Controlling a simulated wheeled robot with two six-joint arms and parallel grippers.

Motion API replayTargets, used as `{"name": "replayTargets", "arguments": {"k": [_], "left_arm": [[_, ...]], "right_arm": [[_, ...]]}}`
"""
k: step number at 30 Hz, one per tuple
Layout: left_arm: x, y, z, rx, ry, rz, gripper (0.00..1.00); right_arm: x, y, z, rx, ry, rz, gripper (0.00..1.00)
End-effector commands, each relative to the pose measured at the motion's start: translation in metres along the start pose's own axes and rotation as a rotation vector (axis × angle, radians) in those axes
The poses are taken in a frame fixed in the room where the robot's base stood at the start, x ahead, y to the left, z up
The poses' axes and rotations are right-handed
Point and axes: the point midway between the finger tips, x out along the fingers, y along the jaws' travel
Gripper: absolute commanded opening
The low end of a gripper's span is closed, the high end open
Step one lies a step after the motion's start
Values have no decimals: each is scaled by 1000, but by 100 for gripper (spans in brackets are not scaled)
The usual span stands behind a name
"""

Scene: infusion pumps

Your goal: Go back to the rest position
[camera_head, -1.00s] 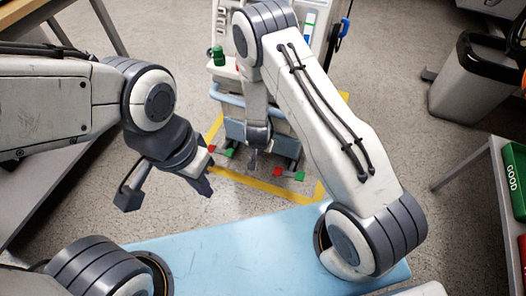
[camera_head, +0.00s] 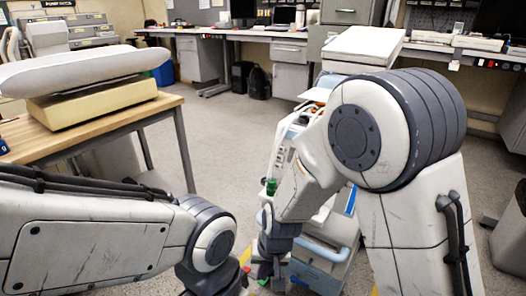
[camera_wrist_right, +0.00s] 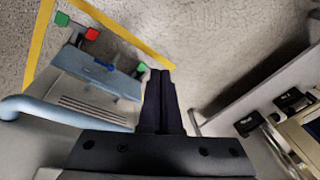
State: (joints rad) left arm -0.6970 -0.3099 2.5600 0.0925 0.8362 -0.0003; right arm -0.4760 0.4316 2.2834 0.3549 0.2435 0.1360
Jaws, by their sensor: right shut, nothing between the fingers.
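My right gripper (camera_head: 272,277) hangs low in the middle of the head view, in front of the white and blue medical cart (camera_head: 318,262). In the right wrist view, its two dark fingers (camera_wrist_right: 160,95) are together with nothing between them. The fingers point toward the floor beside the cart's base. My left arm reaches in from the left of the head view. Its wrist runs off the bottom edge, and the left fingers do not show.
A wooden table (camera_head: 105,118) with a long grey padded piece stands at the left. Desks and cabinets (camera_head: 290,68) line the back wall. Grey floor (camera_head: 225,140) is open between them. Yellow floor tape (camera_wrist_right: 38,45) runs around the cart's base in the right wrist view.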

Motion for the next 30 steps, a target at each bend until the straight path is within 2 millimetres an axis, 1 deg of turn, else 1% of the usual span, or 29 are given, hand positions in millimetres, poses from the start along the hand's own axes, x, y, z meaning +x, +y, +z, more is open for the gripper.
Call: {"name": "replayTargets", "arguments": {"k": [1, 3, 6, 9, 12, 18, 19, 20, 21, 26, 29, 30], "left_arm": [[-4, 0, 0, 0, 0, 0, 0], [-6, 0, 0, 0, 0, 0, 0], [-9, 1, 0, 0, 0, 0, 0], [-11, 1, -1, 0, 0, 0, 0], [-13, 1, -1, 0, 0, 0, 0], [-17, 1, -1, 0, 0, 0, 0], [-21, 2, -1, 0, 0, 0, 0], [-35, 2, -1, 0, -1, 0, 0], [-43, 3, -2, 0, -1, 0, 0], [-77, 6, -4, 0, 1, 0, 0], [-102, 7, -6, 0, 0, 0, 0], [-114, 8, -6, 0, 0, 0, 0]], "right_arm": [[-30, -10, 14, -76, -11, -16, 0], [-61, -16, 38, -175, -40, -23, 0], [-98, -16, 70, -302, -75, -22, 0], [-125, -11, 96, -403, -101, -15, 0], [-146, -2, 118, -486, -121, -3, 0], [-177, 19, 155, -626, -150, 27, 0], [-183, 21, 158, -641, -154, 31, 0], [-195, 18, 154, -634, -156, 31, 0], [-203, 16, 152, -632, -158, 32, 0], [-235, 11, 147, -629, -157, 31, 0], [-260, 6, 144, -628, -157, 31, 0], [-272, 4, 142, -628, -157, 30, 0]]}}
